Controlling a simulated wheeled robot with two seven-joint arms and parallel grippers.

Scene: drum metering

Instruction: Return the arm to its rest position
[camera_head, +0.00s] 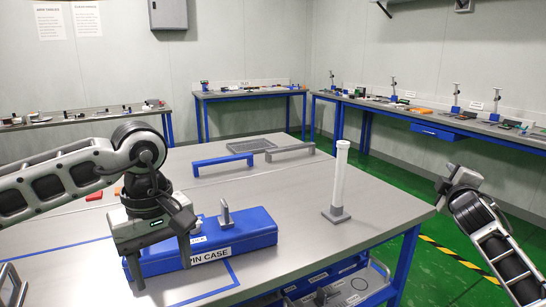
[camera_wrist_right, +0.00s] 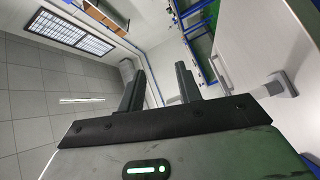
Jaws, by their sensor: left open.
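My left gripper (camera_head: 160,262) hangs fingers down at the front left of the table, in front of the blue case (camera_head: 262,226) labelled "PIN CASE". Its fingers are apart, with part of the case visible behind them; I cannot tell whether they touch it. My right gripper (camera_head: 440,186) is off the table's right edge, over the green floor. The right wrist view shows its two fingers (camera_wrist_right: 160,86) apart with nothing between them.
A grey upright handle piece (camera_head: 226,216) stands at the case. A white post (camera_head: 340,172) stands upright on the table's right side. A blue bar (camera_head: 223,163) and a grey bar (camera_head: 290,151) lie farther back. The table's (camera_head: 290,195) middle is clear.

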